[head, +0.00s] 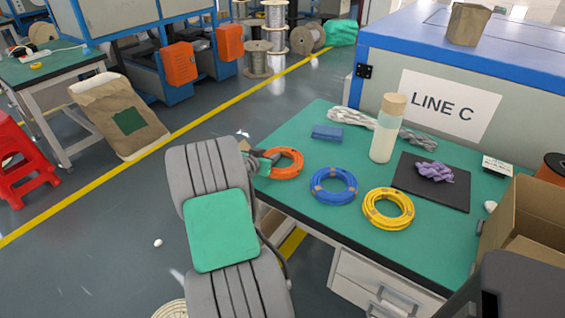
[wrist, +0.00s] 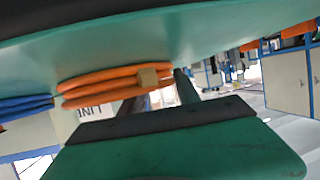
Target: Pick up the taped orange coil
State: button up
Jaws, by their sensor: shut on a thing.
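The orange coil (head: 298,161) is a flat ring of cable at the left end of the green table (head: 335,232). In the wrist view the orange coil (wrist: 90,88) is seen edge-on, with a tan tape band around it, close against the table surface; I cannot tell if there is a gap. My gripper (head: 269,158) reaches it from the left and is shut on its near side. In the wrist view the dark fingers of my gripper (wrist: 163,92) meet the coil by the tape. My arm hides part of the table's left edge.
A blue coil (head: 315,192) and a yellow coil (head: 369,212) lie to the right. A cardboard box (head: 520,215) stands at the right.

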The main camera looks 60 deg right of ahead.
jog(key=shift+f, duration=0.1)
grip_shut()
